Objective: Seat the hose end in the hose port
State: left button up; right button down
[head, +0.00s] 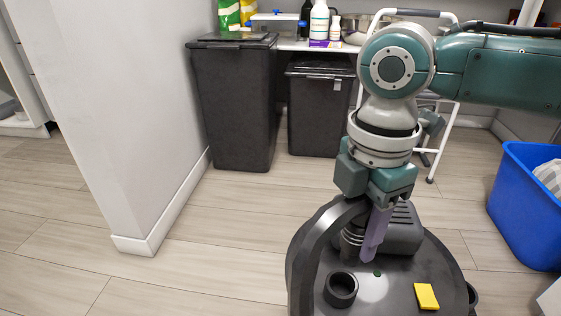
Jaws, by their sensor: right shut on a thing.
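A dark hose end (352,240) with ribbed rings hangs in my right gripper (366,222), which is shut on it and points down. A thick dark curved hose (306,240) runs from the gripper down to the left. A pale purple strip (376,237) hangs beside the hose end; I cannot tell what it is. A round dark open ring (341,289), which looks like the hose port, stands on a dark rounded body (385,295) below. The hose end shows above and behind the ring, apart from it. My left gripper is not in view.
A yellow block (426,296) and a small green spot (377,273) are on the dark body. A blue bin (528,205) stands at the right. Two dark lidded bins (236,105) (320,112) stand behind. A white wall end (120,110) is at the left, with clear floor between.

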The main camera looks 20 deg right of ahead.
aim_at(351, 255)
jog(key=shift+a, duration=0.15)
jog(key=shift+w+d, duration=0.2)
jog(key=shift+d, duration=0.1)
jog(key=shift+a+r+p, duration=0.1)
jog(key=shift+r+p, duration=0.1)
jog(key=shift+p, duration=0.5)
jog(key=shift+f+b, duration=2)
jog(key=shift+f, duration=1.1)
jog(key=shift+f+b, duration=1.3)
jog(key=shift+f, duration=0.75)
jog(key=shift+c, duration=1.4)
grip_release()
